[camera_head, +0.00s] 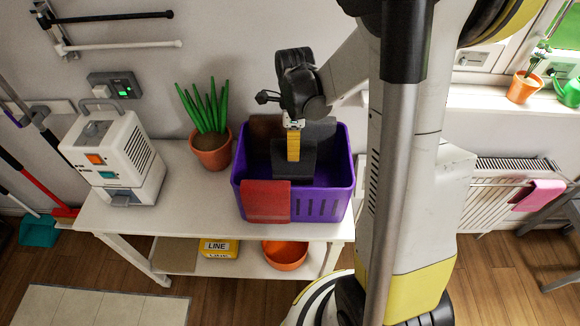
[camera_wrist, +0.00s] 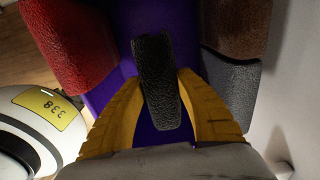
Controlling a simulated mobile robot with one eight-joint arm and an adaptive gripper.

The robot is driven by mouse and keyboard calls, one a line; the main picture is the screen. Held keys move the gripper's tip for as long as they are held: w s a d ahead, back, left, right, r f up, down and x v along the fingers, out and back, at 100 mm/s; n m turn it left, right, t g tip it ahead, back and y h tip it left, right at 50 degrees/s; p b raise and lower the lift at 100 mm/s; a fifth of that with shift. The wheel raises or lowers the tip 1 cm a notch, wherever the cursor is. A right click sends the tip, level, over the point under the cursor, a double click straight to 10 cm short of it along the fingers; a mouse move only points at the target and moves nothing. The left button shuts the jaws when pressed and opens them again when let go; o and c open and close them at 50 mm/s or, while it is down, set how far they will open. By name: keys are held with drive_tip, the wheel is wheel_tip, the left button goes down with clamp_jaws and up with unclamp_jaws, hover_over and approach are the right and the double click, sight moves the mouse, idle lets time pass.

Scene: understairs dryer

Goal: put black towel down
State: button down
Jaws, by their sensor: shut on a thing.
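My gripper (camera_head: 293,148) points down over the purple basket (camera_head: 341,186), with its yellow fingers shut on the black towel (camera_head: 290,168). The towel hangs at or just inside the basket's opening; I cannot tell whether it touches the basket's floor. In the wrist view the black towel (camera_wrist: 158,75) is pinched upright between both fingers, with the purple basket (camera_wrist: 110,90) behind it. A red towel (camera_head: 265,202) hangs over the basket's front rim. A brown towel (camera_head: 265,126) and a dark grey towel (camera_head: 322,129) hang over its back rim.
The basket stands on a white table (camera_head: 190,213). A potted plant (camera_head: 210,150) is close on its left, and a white machine (camera_head: 113,157) is farther left. An orange bowl (camera_head: 285,254) and a yellow package (camera_head: 218,247) sit on the lower shelf. The wall is close behind.

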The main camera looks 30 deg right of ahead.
drive_tip(key=shift+f+b, duration=0.7)
drive_tip(key=shift+f, duration=1.55)
drive_tip(key=shift+f, duration=0.25)
drive_tip(key=c, duration=0.9)
unclamp_jaws()
drive_tip(key=shift+r, duration=0.1)
drive_tip(key=shift+r, duration=0.1)
